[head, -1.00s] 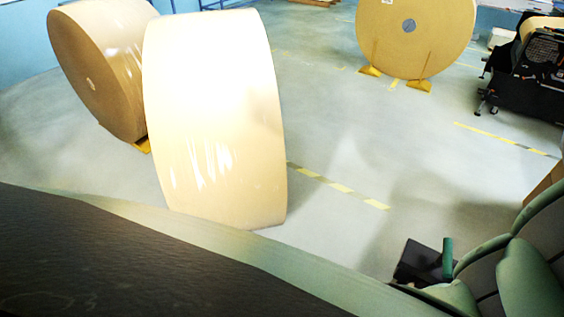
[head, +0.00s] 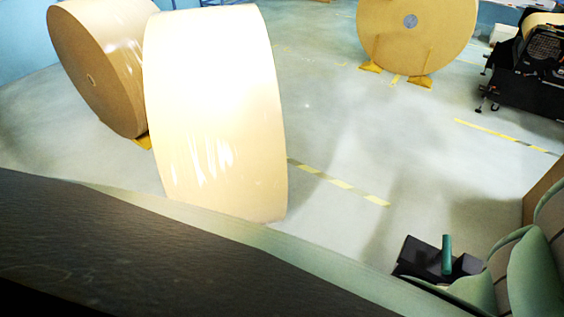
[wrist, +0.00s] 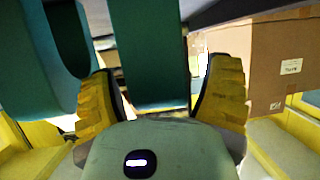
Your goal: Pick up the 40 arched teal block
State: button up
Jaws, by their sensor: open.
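The arched teal block (wrist: 150,55) is large and close in the wrist view, cut off by the top edge. One upright leg shows between the two yellow-padded fingers of my gripper (wrist: 160,88), and the curved arch opening lies to its left. The fingers are open on either side of this leg; I cannot tell whether either touches it. In the head view a teal upright piece (head: 446,254), apparently the same block, stands at a black box-like object (head: 422,258) at lower right. My pale green arm is just right of it; the fingertips are not visible there.
A cardboard box (wrist: 275,60) with a white label is at right in the wrist view. In the head view, large kraft rolls (head: 215,110) stand at left, another roll (head: 400,40) at the back, and a black machine (head: 535,75) at right. The middle floor is open.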

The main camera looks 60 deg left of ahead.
jog(key=shift+w+d+f, duration=0.1)
jog(key=shift+d, duration=0.1)
jog(key=shift+c, duration=0.4)
grip_shut()
